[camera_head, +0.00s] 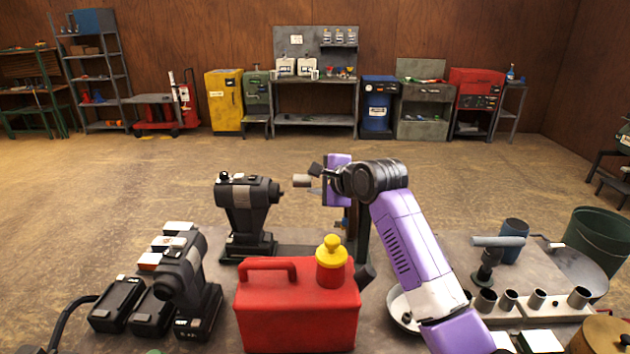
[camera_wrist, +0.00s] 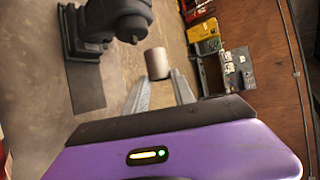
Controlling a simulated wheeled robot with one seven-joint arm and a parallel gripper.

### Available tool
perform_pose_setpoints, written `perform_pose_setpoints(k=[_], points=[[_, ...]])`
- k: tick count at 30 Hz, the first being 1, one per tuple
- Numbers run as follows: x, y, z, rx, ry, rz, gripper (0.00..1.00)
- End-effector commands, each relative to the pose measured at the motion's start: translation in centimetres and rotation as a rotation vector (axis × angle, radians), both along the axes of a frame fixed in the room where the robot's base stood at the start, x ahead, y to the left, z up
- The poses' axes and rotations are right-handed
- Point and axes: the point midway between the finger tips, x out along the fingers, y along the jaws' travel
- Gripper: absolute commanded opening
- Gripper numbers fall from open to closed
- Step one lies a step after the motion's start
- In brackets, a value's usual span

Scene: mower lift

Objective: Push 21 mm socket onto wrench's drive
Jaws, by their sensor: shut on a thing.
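The black impact wrench (camera_head: 246,205) stands upright in a dark stand on the bench, its nose and drive (camera_head: 280,190) pointing right. In the wrist view the wrench (camera_wrist: 118,20) is at the upper left. My gripper (camera_head: 314,182) is shut on a grey-brown socket (camera_head: 301,180) just right of the drive. The socket (camera_wrist: 157,63) sits between the fingertips in the wrist view, its far end pointing away from the palm. In the head view a small gap shows between socket and drive, and the socket looks slightly higher. The socket's bore and size marking are not visible.
A red fuel can (camera_head: 297,305) with a yellow cap stands in front of the wrench. A second cordless tool (camera_head: 187,285) and batteries (camera_head: 118,303) are at left. Several sockets (camera_head: 508,299) stand in a rack at right, near a green bucket (camera_head: 597,238).

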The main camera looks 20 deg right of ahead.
Motion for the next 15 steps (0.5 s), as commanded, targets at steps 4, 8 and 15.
perform_pose_setpoints(k=[4, 8, 15], points=[[0.0, 0.0, -1.7, -0.001, 0.0, 0.0, 0.0], [0.0, 0.0, -2.9, 0.0, -0.001, 0.0, 0.0], [0.2, 0.9, -3.5, 0.001, -0.001, 0.003, 0.0]])
